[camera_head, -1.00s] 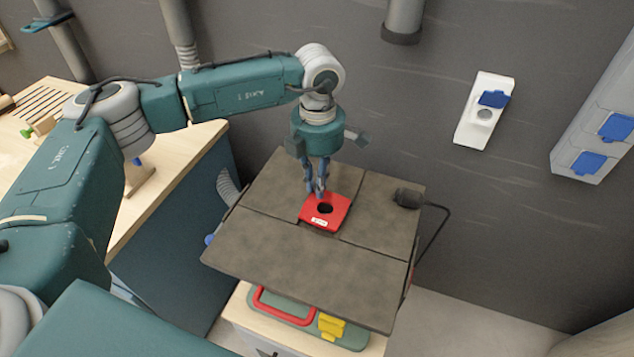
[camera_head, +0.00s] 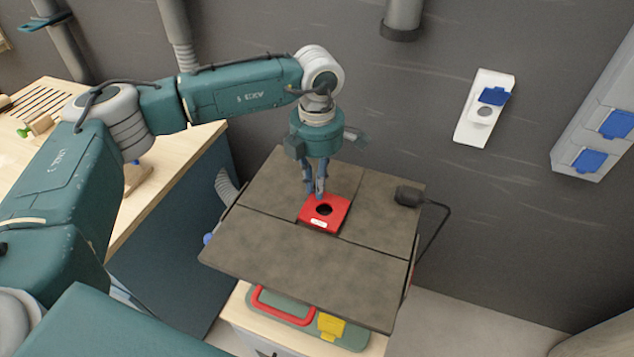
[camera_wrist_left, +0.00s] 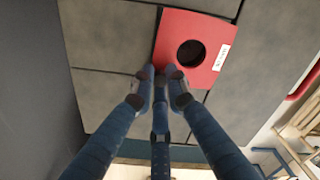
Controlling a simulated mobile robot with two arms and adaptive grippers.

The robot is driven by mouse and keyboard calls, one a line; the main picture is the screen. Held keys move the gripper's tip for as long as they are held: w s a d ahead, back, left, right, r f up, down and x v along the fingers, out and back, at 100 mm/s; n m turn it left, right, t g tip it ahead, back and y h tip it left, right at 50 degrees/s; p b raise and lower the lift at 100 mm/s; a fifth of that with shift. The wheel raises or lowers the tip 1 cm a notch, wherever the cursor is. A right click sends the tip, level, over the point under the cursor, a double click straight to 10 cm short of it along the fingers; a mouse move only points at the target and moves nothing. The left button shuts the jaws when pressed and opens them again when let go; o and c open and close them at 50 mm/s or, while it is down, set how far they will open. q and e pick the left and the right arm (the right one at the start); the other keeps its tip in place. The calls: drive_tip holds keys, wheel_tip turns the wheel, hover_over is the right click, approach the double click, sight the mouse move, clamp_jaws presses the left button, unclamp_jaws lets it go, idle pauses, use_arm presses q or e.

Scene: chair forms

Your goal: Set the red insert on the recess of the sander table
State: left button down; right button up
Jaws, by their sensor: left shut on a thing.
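The red insert (camera_head: 339,211) is a flat plate with a round dark hole and a white label. It is over the middle of the grey sander table (camera_head: 300,260), where the table's seams meet. A dark strip of the recess (camera_head: 318,232) shows along its near edge; the rest is hidden under it. My left gripper (camera_head: 318,195) points down and is shut on the insert's far edge. In the left wrist view the fingertips (camera_wrist_left: 163,74) are at the edge of the insert (camera_wrist_left: 168,42). I cannot tell whether the insert is seated. My right gripper is out of view.
A black knob with a cable (camera_head: 408,196) is at the table's right edge. A wooden workbench (camera_head: 190,150) stands to the left. A green case with a red handle (camera_head: 285,308) is below the table. The grey wall is close behind.

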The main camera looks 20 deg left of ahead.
use_arm(q)
drive_tip(key=shift+f, duration=0.4)
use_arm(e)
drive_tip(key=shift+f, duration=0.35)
use_arm(q)
drive_tip(key=c, duration=1.7)
unclamp_jaws()
drive_tip(key=shift+o, duration=0.2)
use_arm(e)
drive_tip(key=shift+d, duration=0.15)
use_arm(q)
drive_tip(key=shift+r, duration=0.1)
wheel_tip(320, 180, up, 12)
